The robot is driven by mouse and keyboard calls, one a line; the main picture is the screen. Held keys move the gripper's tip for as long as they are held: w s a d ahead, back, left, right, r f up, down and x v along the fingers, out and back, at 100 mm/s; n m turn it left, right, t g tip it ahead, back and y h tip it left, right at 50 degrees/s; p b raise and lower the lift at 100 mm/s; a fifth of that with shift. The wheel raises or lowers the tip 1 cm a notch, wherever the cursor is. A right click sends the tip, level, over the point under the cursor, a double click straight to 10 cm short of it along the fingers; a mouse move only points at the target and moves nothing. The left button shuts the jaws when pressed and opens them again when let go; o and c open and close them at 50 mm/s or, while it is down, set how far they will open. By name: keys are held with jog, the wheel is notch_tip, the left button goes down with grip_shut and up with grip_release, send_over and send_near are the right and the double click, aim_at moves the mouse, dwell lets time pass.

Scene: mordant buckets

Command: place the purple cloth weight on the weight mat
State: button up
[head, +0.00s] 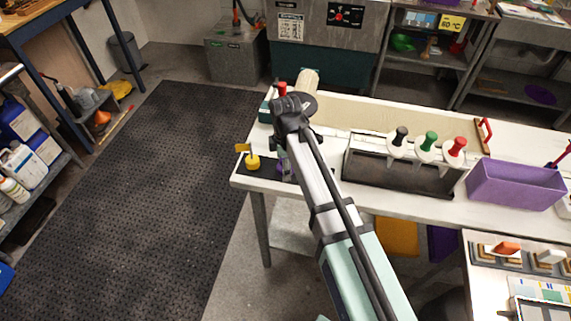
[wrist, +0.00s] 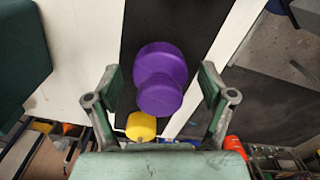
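The purple cloth weight (wrist: 160,92) is a wide disc with a round knob. In the wrist view it appears over the black weight mat (wrist: 150,20), between the two fingers of my gripper (wrist: 160,80). The fingers are open, with a visible gap on each side of the weight. In the head view my gripper (head: 284,163) is low over the mat (head: 266,170) at the table's left end, and only a bit of purple shows beside it. Whether the weight's base fully touches the mat is hard to see.
A yellow weight (head: 252,162) stands on the mat, left of my gripper; it also shows in the wrist view (wrist: 141,126). To the right are a rack (head: 398,168) with black, green and red-handled tools and a purple bin (head: 515,185). The table's left edge is close.

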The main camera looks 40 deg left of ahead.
notch_tip(320, 180, up, 12)
jog(key=b, duration=0.2)
jog(key=shift+r+b, duration=0.2)
jog(key=shift+b, duration=0.1)
dwell(0.3)
